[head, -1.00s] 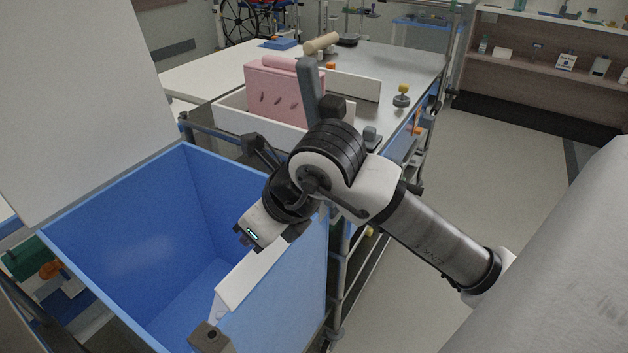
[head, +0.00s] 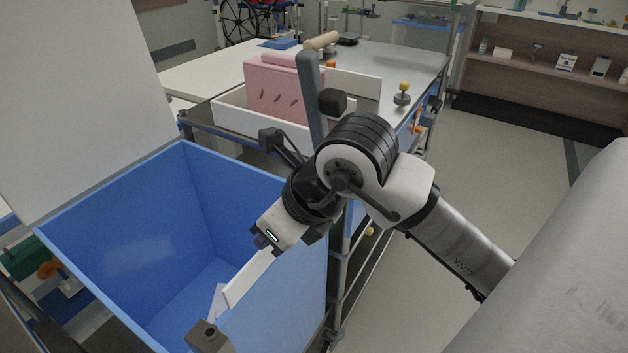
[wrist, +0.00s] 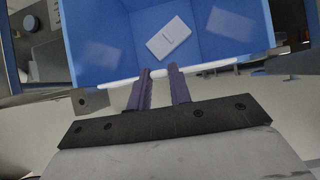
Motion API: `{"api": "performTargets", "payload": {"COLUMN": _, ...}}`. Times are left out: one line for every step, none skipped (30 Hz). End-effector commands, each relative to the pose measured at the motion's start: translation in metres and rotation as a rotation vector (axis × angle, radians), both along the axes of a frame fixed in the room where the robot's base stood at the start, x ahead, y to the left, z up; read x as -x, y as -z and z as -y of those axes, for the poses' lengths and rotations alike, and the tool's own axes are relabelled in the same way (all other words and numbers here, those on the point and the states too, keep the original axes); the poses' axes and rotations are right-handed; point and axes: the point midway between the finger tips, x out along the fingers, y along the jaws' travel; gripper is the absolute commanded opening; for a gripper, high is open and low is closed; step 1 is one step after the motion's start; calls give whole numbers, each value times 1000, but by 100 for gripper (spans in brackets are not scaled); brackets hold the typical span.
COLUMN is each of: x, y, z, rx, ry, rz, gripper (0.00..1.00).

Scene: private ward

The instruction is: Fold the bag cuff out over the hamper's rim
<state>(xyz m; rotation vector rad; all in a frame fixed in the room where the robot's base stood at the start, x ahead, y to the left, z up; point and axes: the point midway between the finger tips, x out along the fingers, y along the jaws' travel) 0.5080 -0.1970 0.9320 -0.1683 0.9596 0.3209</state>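The blue hamper (head: 110,262) stands open at the lower left in the head view, with its pale lid (head: 75,95) raised. A white strip, seemingly the bag cuff (head: 246,278), lies along its near right rim. In the wrist view the white edge (wrist: 112,83) runs along the rim past my fingers. My gripper (head: 262,243) is over that rim, pointing at the hamper. In the wrist view its purple fingers (wrist: 160,71) are apart, with a gap between them and nothing clearly held. Whether they touch the cuff cannot be told.
A grey block (head: 207,336) sits at the near rim. Behind stands a metal table (head: 415,68) with a pink box (head: 283,88) in a white tray (head: 232,108). Floor at the right is clear.

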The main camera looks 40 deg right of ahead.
Motion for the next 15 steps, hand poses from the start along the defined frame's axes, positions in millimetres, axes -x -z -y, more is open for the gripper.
{"api": "performTargets", "payload": {"x": 4, "y": 2, "z": 1, "rx": 0, "ry": -1, "rz": 0, "gripper": 17}}
{"api": "performTargets", "payload": {"x": 5, "y": 2, "z": 1, "rx": 0, "ry": -1, "rz": -1, "gripper": 17}}
{"api": "performTargets", "payload": {"x": 7, "y": 1, "z": 2, "rx": 0, "ry": -1, "rz": -2, "gripper": 17}}
{"api": "performTargets", "payload": {"x": 7, "y": 1, "z": 2, "rx": 0, "ry": -2, "rz": -2, "gripper": 17}}
{"api": "performTargets", "payload": {"x": 8, "y": 1, "z": 2, "rx": 0, "ry": -2, "rz": -2, "gripper": 17}}
{"api": "performTargets", "payload": {"x": 8, "y": 0, "z": 1, "rx": 0, "ry": -3, "rz": -2, "gripper": 17}}
{"api": "performTargets", "payload": {"x": 8, "y": 0, "z": 1, "rx": -1, "ry": -3, "rz": -2, "gripper": 17}}
{"api": "performTargets", "payload": {"x": 7, "y": 0, "z": 1, "rx": -1, "ry": -3, "rz": -2, "gripper": 17}}
{"api": "performTargets", "payload": {"x": 7, "y": 0, "z": 1, "rx": -1, "ry": -3, "rz": -2, "gripper": 17}}
{"api": "performTargets", "payload": {"x": 7, "y": 0, "z": 1, "rx": -1, "ry": -3, "rz": -2, "gripper": 17}}
{"api": "performTargets", "payload": {"x": 7, "y": 0, "z": 1, "rx": -1, "ry": -3, "rz": -2, "gripper": 17}}
{"api": "performTargets", "payload": {"x": 8, "y": 1, "z": 2, "rx": 0, "ry": -3, "rz": -2, "gripper": 17}}
{"api": "performTargets", "payload": {"x": 8, "y": 1, "z": 2, "rx": 0, "ry": -2, "rz": -2, "gripper": 17}}
{"api": "performTargets", "payload": {"x": 9, "y": 2, "z": 2, "rx": -1, "ry": -2, "rz": -1, "gripper": 17}}
{"api": "performTargets", "payload": {"x": 11, "y": 2, "z": 3, "rx": -1, "ry": -1, "rz": -2, "gripper": 17}}
